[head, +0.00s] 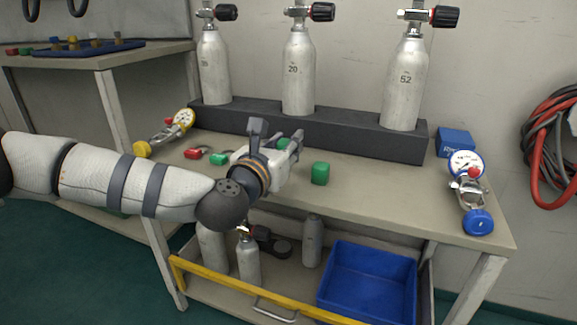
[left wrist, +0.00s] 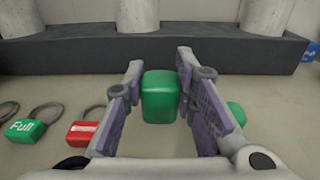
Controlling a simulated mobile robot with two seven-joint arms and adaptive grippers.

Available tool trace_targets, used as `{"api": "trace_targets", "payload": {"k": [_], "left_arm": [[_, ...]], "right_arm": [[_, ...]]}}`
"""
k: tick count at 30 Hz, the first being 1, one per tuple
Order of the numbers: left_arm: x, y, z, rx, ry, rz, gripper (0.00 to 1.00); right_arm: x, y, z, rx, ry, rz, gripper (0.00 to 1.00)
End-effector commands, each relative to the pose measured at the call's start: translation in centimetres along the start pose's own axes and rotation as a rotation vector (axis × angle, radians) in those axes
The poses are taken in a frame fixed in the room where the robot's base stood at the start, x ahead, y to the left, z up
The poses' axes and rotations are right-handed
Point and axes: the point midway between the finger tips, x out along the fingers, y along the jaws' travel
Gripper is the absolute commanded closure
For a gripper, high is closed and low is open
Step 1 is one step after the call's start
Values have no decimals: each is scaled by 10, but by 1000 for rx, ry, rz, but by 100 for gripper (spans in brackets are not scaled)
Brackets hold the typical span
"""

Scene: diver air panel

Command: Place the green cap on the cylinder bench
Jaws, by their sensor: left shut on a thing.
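My left gripper (head: 281,140) is over the cylinder bench (head: 390,178), in front of the dark cylinder rack. It is shut on a green cap (left wrist: 160,98), which sits between the two finger pads in the left wrist view. In the head view this held cap (head: 283,144) is partly hidden by the fingers. I cannot tell whether it touches the bench top. A second green cap (head: 320,173) stands on the bench to the right of the gripper; it also shows in the left wrist view (left wrist: 237,113), partly behind the right finger. My right gripper is not in view.
Three grey cylinders (head: 299,75) stand in the rack (head: 270,128). A yellow gauge regulator (head: 182,120), a red tag (head: 192,153) and a green "Full" tag (head: 218,159) lie left. A blue regulator (head: 470,190) and blue box (head: 455,142) are right. The bench's middle right is clear.

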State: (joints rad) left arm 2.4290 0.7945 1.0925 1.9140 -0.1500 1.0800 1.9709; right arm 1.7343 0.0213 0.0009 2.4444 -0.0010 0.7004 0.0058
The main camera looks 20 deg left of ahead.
Motion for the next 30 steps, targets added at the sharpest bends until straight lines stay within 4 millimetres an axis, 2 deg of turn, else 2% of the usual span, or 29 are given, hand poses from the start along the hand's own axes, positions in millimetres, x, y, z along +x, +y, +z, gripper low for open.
{"api": "trace_targets", "payload": {"k": [2,6,17,18,20,30], "left_arm": [[7,-2,-11,1,3,-1,86],[8,-2,-39,0,6,0,86],[8,-2,-43,0,2,-1,86],[8,-2,-42,0,2,-1,68],[8,-2,-41,0,1,-1,55],[8,-2,-36,0,-1,0,55]], "right_arm": [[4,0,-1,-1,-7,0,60],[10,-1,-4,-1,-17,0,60],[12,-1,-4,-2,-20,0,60],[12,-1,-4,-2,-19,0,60],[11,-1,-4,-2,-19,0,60],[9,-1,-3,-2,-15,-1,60]]}}
